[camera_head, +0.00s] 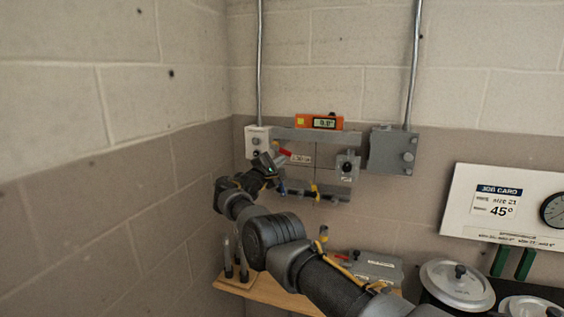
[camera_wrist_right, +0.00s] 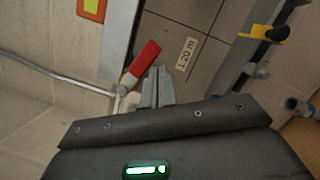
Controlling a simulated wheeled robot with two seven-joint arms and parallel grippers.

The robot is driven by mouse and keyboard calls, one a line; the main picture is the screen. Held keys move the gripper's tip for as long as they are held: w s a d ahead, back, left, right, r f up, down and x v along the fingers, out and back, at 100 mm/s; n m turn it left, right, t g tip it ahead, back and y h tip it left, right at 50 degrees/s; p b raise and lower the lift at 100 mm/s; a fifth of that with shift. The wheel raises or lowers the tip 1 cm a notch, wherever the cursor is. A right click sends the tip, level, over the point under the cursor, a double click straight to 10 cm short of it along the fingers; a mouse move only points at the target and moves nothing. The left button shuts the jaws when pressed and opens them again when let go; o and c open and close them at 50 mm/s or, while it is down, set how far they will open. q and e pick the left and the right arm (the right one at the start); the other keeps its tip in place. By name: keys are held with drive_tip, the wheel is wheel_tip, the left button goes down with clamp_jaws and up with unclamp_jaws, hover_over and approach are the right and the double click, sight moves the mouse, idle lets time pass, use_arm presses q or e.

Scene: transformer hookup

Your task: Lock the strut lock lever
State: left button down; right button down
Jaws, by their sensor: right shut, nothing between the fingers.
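A lever with a red grip (camera_head: 285,152) is on the left part of the grey wall-mounted frame. In the right wrist view the red grip (camera_wrist_right: 145,58) slants, with a pale shaft at its lower end. My right gripper (camera_head: 270,162) is in front of the frame's left side, close to this lever. In the right wrist view its fingers (camera_wrist_right: 159,80) are together and empty, just beside the lower part of the lever. I cannot tell whether they touch it. No lettering marks it as the strut lock lever. My left gripper is not in view.
An orange level (camera_head: 319,122) reading 0.0° sits on the frame's top bar (camera_head: 335,136). A grey box (camera_head: 393,150) is at right, a white box (camera_head: 257,142) at left. A yellow-handled part (camera_head: 315,190) is below. A job card (camera_head: 497,201) shows 45°. A wooden shelf (camera_head: 270,296) lies underneath.

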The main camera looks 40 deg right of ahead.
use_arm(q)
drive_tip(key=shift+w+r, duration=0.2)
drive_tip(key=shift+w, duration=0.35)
use_arm(e)
drive_tip(key=shift+s+d+r, duration=0.4)
drive_tip(key=shift+s+r, duration=0.1)
drive_tip(key=shift+r, duration=0.15)
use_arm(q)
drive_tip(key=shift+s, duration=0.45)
use_arm(e)
drive_tip(key=shift+s, duration=0.1)
